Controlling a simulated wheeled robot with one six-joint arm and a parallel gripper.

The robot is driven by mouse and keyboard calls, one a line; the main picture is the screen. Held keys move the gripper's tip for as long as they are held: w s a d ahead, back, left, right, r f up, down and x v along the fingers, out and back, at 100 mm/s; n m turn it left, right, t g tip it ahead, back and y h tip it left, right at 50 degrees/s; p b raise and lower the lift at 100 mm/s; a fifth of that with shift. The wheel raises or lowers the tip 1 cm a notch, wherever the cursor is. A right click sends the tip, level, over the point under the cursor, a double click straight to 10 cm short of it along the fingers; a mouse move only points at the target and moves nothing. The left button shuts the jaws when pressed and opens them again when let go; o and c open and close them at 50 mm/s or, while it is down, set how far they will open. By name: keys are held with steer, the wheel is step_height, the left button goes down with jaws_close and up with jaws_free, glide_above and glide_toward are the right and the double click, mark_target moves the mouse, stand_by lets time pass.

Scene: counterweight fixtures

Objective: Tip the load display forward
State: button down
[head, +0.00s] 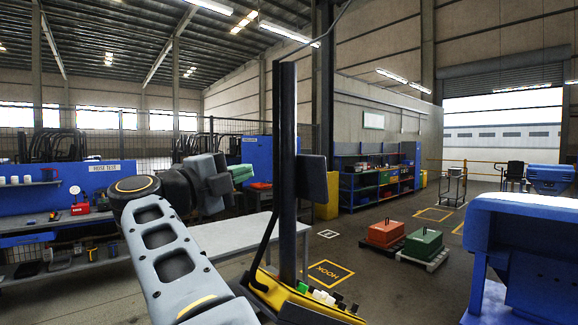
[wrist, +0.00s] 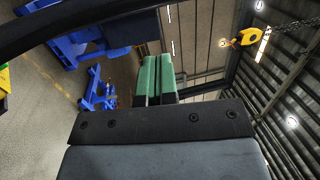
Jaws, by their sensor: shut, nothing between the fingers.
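A dark flat panel (head: 313,178), which looks like the load display, stands on the right side of a tall black post (head: 288,130). It is seen nearly edge-on and its face is hidden from me. The post rises from a yellow base (head: 300,305) with small green and white parts on it. My gripper (head: 241,173) has green fingertips and is left of the post, apart from the panel in the picture. In the wrist view my gripper (wrist: 157,78) has its two green fingers together with nothing between them. The panel cannot be made out in the wrist view.
A grey table (head: 240,238) stands behind my arm. An orange block (head: 385,233) and a green block (head: 424,244) sit on pallets to the right. Blue equipment (head: 530,220) fills the right edge. A yellow hook (wrist: 243,38) hangs on a chain. Floor beyond the post is open.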

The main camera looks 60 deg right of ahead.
mark_target(306, 161)
steer(key=shift+m+g+y, duration=0.5)
steer(key=shift+g, duration=0.1)
steer(key=p+x, duration=0.1)
steer(key=x, duration=0.3)
steer(key=p+x, duration=0.1)
steer(key=x, duration=0.3)
steer(key=p+x, duration=0.2)
steer(key=x, duration=0.2)
steer(key=shift+s+d+f, duration=0.15)
steer(key=shift+s+f, duration=0.1)
steer(key=shift+s, duration=0.1)
steer(key=shift+p+x, duration=0.35)
steer(key=shift+x, duration=0.5)
steer(key=shift+f, duration=0.2)
